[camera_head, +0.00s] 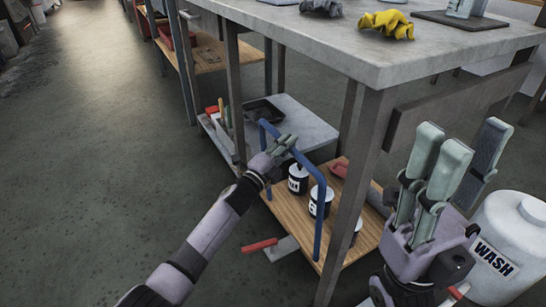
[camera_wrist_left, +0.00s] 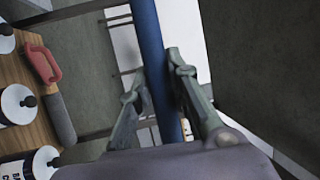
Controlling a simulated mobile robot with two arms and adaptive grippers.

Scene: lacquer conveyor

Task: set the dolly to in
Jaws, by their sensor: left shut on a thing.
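The dolly is a low wooden deck (camera_head: 290,208) with a blue tubular handle (camera_head: 319,215), standing under the grey workbench. Its deck also shows in the left wrist view (camera_wrist_left: 35,138). It carries several white cans with dark tops (camera_head: 298,180) and a red-handled tool (camera_head: 340,168). My left gripper (camera_head: 285,145) is shut on the top bar of the blue handle. In the left wrist view the blue bar (camera_wrist_left: 152,50) runs between its two fingers. My right gripper (camera_head: 448,165) is raised at the right, empty, fingers apart, clear of the dolly.
The workbench top (camera_head: 330,42) holds yellow gloves (camera_head: 387,23) and grey gloves. Its front leg (camera_head: 355,200) stands beside the dolly. A red-handled lever (camera_head: 260,245) lies low before the deck. A white WASH drum (camera_head: 512,235) stands at right. The left floor is clear.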

